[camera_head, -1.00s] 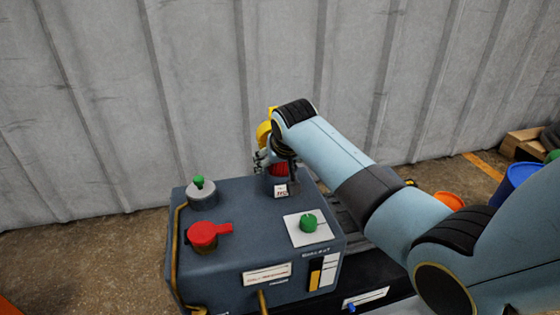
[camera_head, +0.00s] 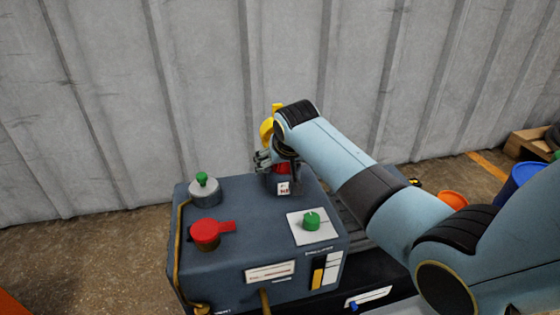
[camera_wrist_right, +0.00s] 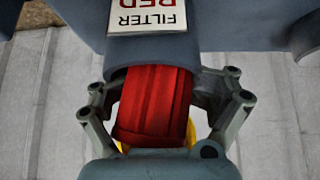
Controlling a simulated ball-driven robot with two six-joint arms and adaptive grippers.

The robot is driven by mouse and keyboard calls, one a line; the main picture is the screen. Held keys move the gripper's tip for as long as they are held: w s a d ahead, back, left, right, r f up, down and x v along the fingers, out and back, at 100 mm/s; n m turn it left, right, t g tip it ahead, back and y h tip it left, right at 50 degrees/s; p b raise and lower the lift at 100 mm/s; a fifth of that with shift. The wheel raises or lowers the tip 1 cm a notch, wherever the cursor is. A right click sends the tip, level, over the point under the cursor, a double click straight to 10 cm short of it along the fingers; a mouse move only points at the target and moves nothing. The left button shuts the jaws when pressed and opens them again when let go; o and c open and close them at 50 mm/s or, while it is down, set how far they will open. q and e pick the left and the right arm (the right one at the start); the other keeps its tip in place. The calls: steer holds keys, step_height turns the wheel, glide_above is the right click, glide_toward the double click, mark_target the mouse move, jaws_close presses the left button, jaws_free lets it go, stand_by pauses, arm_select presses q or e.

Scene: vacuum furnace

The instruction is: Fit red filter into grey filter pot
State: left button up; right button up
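The red filter (camera_wrist_right: 152,100) is a ribbed red cylinder between the fingers of my right gripper (camera_wrist_right: 165,90) in the right wrist view. The fingers lie along both its sides and appear shut on it. One end of the filter meets the mouth of the grey filter pot (camera_wrist_right: 150,58), which bears a "FILTER RED" label. The filter seems partly inside; the depth is hidden. In the head view, the pot (camera_head: 271,186) stands at the back of the grey machine, with a little red of the filter (camera_head: 282,168) showing above it. My left gripper is not in view.
The machine (camera_head: 240,238) carries a red-handled valve (camera_head: 207,234), a grey cap with green knob (camera_head: 204,190) and a green dial (camera_head: 311,220). A corrugated wall (camera_head: 200,90) stands close behind. An orange container (camera_head: 453,199) and blue bin (camera_head: 520,182) are at right.

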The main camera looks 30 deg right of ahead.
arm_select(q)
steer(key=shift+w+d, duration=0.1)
arm_select(e)
steer(key=v, duration=1.2)
steer(key=shift+w, duration=0.1)
